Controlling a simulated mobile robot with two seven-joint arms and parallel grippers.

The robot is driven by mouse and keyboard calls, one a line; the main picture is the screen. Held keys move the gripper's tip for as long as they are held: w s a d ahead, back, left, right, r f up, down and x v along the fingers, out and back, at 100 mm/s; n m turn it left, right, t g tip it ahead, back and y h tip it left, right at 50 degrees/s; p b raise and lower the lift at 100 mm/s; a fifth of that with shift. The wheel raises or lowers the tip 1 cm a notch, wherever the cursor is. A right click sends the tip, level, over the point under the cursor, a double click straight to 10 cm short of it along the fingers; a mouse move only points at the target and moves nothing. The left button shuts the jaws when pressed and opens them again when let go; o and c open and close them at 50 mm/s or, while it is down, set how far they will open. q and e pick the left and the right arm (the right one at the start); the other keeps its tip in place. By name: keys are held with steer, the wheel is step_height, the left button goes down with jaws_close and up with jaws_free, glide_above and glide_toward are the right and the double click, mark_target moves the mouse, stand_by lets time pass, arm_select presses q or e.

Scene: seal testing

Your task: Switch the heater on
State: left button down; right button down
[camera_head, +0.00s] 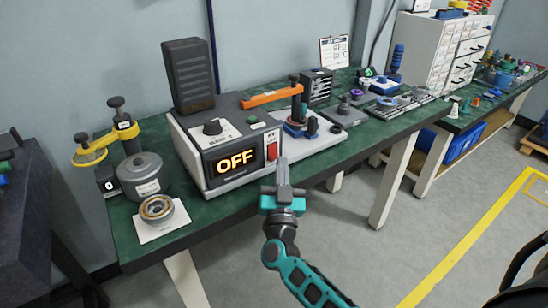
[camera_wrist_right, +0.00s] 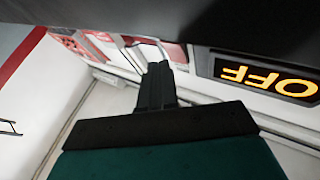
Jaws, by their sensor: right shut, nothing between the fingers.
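The heater (camera_head: 190,148) is a white and dark box on the green bench, with a lit display (camera_head: 235,161) reading OFF. The display also shows upside down in the right wrist view (camera_wrist_right: 268,79). A red switch (camera_head: 273,151) sits on the heater's front, right of the display. My right gripper (camera_head: 282,163) is shut and empty. Its fingertips are in front of the heater, just below and right of the red switch; I cannot tell whether they touch it. In the right wrist view the shut fingers (camera_wrist_right: 156,80) point toward the heater's front. My left gripper is out of view.
An orange-handled press (camera_head: 272,96) stands behind the switch. The floor in front of the bench is clear.

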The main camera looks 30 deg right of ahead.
steer(key=shift+w, duration=0.1)
stand_by(0.4)
steer(key=shift+w, duration=0.35)
steer(key=shift+w+f, duration=0.1)
steer(key=shift+w, duration=0.2)
stand_by(0.5)
steer(key=shift+s+r+p, duration=0.2)
steer(key=shift+s+p, duration=0.2)
steer(key=shift+s, duration=0.35)
steer(key=shift+f, duration=0.1)
